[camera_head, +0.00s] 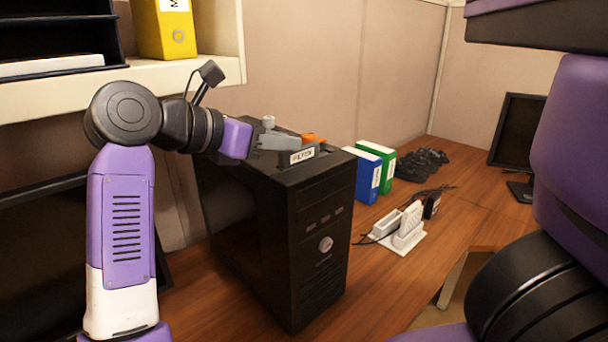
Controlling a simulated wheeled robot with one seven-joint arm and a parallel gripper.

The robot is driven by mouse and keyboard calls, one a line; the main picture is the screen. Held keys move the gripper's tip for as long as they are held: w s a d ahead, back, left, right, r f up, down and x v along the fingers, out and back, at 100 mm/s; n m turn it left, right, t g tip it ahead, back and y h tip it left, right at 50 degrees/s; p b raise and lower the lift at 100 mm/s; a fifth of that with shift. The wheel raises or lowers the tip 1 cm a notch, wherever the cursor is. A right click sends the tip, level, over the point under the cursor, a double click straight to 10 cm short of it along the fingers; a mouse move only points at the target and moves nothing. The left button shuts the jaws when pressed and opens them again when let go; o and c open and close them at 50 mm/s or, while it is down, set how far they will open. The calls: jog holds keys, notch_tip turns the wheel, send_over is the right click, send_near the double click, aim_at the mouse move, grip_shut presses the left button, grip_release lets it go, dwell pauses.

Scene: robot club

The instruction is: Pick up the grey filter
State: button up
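A grey block-like piece (279,142), which looks like the grey filter, lies on top of the black computer tower (320,215). A small light-grey knob (268,122) stands just behind it. A white label reading FILTER (302,156) is at the front of the tower top, just below the grey piece. An orange piece (313,139) sits right beside it. My gripper (255,142) is at the tower top, at the left end of the grey piece. Its fingers are too small and dark to make out, and I cannot tell whether they touch the piece.
Blue (364,174) and green (382,165) binders stand right of the tower. A white device with cables (402,228) lies on the wooden desk (385,285). Black items (422,163) and a monitor (520,135) are farther back. A shelf (160,78) with a yellow binder (166,30) overhangs at upper left.

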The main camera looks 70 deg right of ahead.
aim_at(307, 144)
jog(key=shift+w+d+f, duration=0.1)
jog(key=shift+d, duration=0.05)
jog(key=p+x, duration=0.2)
jog(key=x, duration=0.5)
jog(key=shift+d, duration=0.15)
jog(key=shift+f, duration=0.1)
jog(key=shift+c, duration=0.2)
grip_shut()
dwell(1.0)
